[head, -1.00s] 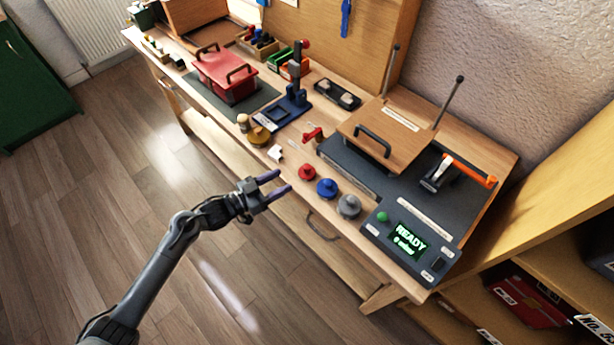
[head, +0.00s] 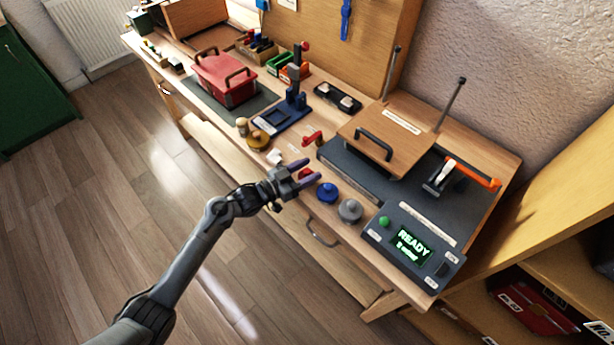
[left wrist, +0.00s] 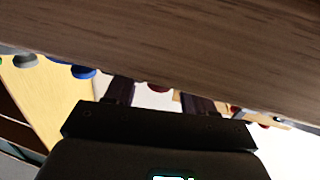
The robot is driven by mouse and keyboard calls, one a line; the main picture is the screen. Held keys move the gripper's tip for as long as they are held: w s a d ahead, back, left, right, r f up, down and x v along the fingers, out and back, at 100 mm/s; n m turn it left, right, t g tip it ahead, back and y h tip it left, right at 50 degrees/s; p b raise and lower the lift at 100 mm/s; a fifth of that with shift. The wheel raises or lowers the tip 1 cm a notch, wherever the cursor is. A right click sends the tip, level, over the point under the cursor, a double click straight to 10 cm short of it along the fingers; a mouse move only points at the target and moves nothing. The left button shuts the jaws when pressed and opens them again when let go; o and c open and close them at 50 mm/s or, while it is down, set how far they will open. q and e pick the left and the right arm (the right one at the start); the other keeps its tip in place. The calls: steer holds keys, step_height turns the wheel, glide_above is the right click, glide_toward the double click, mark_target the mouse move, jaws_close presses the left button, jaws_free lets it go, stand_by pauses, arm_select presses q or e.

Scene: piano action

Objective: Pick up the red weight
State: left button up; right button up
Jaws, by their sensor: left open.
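The red weight (head: 306,173) sits near the front edge of the bench, left of the blue weight, and is mostly hidden by my left gripper. My left gripper (head: 312,170) is open, with its purple fingers reaching over the bench edge, one on each side of the red weight as seen from the head. I cannot tell whether they touch it. In the left wrist view a small red part of it (left wrist: 155,88) shows between the dark fingers (left wrist: 158,95). My right gripper is not in view.
The blue weight (head: 327,192) and grey weight (head: 349,210) stand close to the right. A small white object (head: 275,157) and a brass-coloured piece (head: 257,140) lie to the left. A red-handled part (head: 313,138) is behind. The control box (head: 412,245) reads READY.

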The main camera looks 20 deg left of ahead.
arm_select(q)
jaws_close()
stand_by(0.3)
